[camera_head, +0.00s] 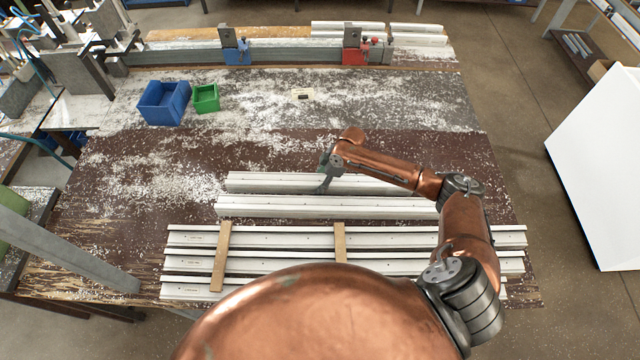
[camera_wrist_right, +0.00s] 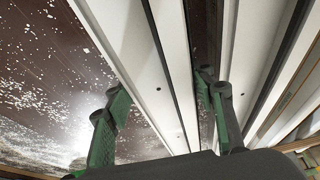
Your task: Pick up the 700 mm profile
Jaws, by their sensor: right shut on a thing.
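Two white profiles lie side by side on the brown bench, a far one (camera_head: 270,181) and a nearer, apparently longer one (camera_head: 290,206). I cannot read a length on either. My right gripper (camera_head: 326,180) reaches down onto the far profile and is shut on it, around the middle of its visible part. In the right wrist view the green fingers (camera_wrist_right: 160,85) stand on both sides of this white profile (camera_wrist_right: 135,65). The right forearm hides part of its right end. I cannot tell whether it is clear of the bench. My left gripper is not in view.
Nearer me, several white profiles (camera_head: 285,238) lie with wooden strips (camera_head: 221,257) across them. A blue bin (camera_head: 164,103) and a green bin (camera_head: 206,98) stand farther back. A rail with blue (camera_head: 237,52) and red (camera_head: 354,53) clamps runs behind. White chips litter the bench.

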